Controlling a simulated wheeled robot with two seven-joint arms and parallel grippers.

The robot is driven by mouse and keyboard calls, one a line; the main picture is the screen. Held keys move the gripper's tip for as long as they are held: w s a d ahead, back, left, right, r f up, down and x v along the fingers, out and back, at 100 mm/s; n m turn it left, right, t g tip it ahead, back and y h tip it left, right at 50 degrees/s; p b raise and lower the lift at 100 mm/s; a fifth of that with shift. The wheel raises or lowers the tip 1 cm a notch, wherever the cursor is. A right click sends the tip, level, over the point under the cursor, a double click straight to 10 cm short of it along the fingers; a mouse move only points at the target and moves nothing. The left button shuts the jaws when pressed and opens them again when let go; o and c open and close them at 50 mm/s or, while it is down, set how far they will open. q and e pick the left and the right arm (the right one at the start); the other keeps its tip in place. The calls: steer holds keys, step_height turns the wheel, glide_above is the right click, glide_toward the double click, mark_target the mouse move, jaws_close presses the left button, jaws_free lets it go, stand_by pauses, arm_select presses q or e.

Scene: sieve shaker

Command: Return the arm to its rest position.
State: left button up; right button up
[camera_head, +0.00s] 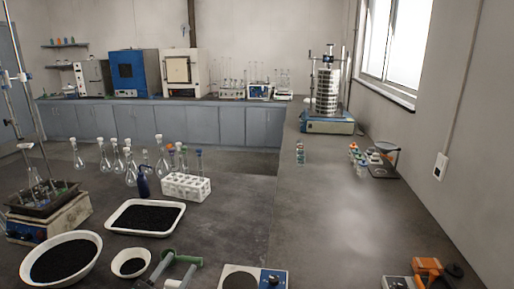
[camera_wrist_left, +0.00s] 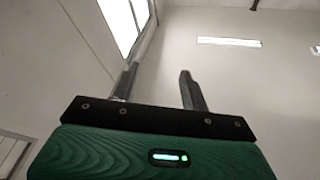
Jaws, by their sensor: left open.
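My left gripper (camera_wrist_left: 158,70) shows in the left wrist view, with its green body at the bottom and two grey metal fingers pointing up. The fingers stand well apart, and nothing is between them. Behind them are only bare walls, a window and the upper part of the room, so the gripper touches nothing in that view. In the head view, grey and green parts (camera_head: 183,262) show at the bottom edge, left of centre; I cannot tell clearly whether they are my gripper. My right gripper is in neither view.
On the left worktop are a black-filled tray (camera_head: 112,224), a white bowl (camera_head: 95,239), a small bowl (camera_head: 145,253), a tube rack (camera_head: 187,189) and several glass flasks (camera_head: 131,176). A sieve shaker (camera_head: 327,92) stands at the back right. The worktop's right middle is clear.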

arm_select(q)
steer(key=s+a+f+n+g+y, duration=0.3)
steer(key=s+a+f+n+y, duration=0.15)
steer(key=f, duration=0.25)
steer(key=s+a+f+n+g+y, duration=0.3)
steer(key=f+n+y, duration=0.1)
steer(key=f+y, duration=0.25)
steer(key=s+d+f+m+g+h, duration=0.1)
steer(key=s+f+g, duration=0.4)
steer(key=s, duration=0.5)
steer(key=s+d+f+m+g+h, duration=0.15)
steer(key=s+f+g, duration=0.35)
steer(key=s, duration=0.5)
step_height(320, 180, down, 31)
steer(key=g, duration=0.2)
steer(key=s+a+f+g, duration=0.1)
steer(key=s+a+f, duration=0.2)
steer(key=s+f, duration=1.6)
steer(key=shift+f, duration=0.45)
steer(key=shift+s, duration=0.1)
